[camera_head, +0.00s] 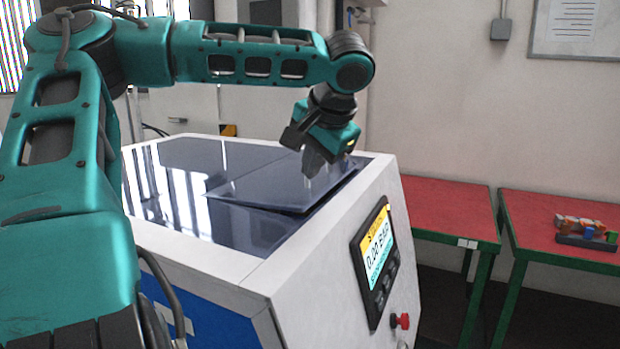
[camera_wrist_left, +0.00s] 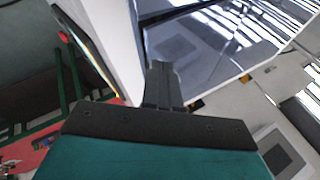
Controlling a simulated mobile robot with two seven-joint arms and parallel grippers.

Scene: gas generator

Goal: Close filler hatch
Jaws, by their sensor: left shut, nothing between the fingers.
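The gas generator (camera_head: 330,270) is a white and blue cabinet with a glossy dark top. The filler hatch (camera_head: 262,190) is a dark glossy lid on that top, tilted slightly, with a dark gap under its near edge. My left gripper (camera_head: 310,172) points down at the lid's right part with its fingers together and empty. Its tips seem to be at or just above the lid; contact is unclear. In the left wrist view the shut fingers (camera_wrist_left: 164,75) show in front of the reflective top (camera_wrist_left: 215,35). My right gripper is not in view.
A display panel (camera_head: 375,262) and a red knob (camera_head: 401,321) are on the generator's right face. A wall is behind.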

